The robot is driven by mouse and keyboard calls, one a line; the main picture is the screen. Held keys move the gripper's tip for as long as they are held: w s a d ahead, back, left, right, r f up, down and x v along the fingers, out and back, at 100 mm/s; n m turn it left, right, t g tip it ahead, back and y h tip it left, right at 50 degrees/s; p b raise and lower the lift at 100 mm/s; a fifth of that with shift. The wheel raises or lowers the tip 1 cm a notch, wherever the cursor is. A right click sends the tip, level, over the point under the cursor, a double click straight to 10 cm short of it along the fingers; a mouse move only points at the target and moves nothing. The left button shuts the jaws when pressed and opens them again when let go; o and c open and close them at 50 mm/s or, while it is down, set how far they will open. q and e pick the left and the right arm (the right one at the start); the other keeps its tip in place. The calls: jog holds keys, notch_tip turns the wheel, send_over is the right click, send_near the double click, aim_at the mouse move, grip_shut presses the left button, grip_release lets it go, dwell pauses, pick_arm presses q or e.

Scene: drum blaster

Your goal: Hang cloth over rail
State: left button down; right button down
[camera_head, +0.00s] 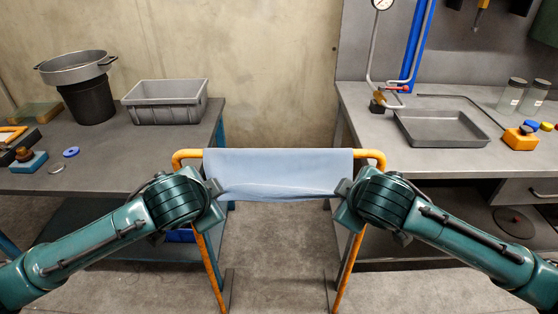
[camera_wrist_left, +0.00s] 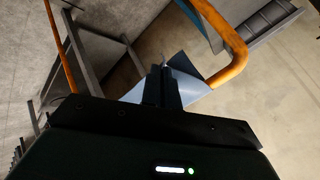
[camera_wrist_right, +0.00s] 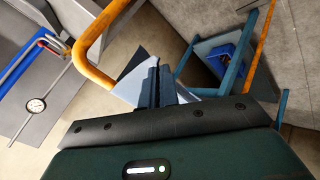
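A light blue cloth (camera_head: 278,172) is stretched between my two grippers in the head view, at the orange rail (camera_head: 367,154) between the two benches. The cloth covers the middle of the rail's top bar; only the rounded orange corners show. My left gripper (camera_head: 214,188) is at the cloth's left edge, and my right gripper (camera_head: 343,187) is at its right edge. In the left wrist view the fingers (camera_wrist_left: 162,85) are together with cloth (camera_wrist_left: 186,65) at them. In the right wrist view the fingers (camera_wrist_right: 153,82) are together with cloth (camera_wrist_right: 130,84) beside them.
The left bench holds a grey bin (camera_head: 166,112), a pan on a dark pot (camera_head: 88,100) and small items. The right bench holds a dark tray (camera_head: 440,128), glass jars (camera_head: 511,96) and a pipe with a gauge (camera_head: 382,4).

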pick_arm(q)
jog(key=shift+a+f, duration=0.1)
pick_arm(e)
jog(key=shift+d+f, duration=0.1)
pick_arm(q)
jog(key=c, duration=1.4)
grip_release()
pick_arm(e)
jog(key=c, duration=1.4)
grip_release()
pick_arm(q)
jog(key=shift+s, duration=0.1)
pick_arm(e)
jog(key=shift+s, duration=0.1)
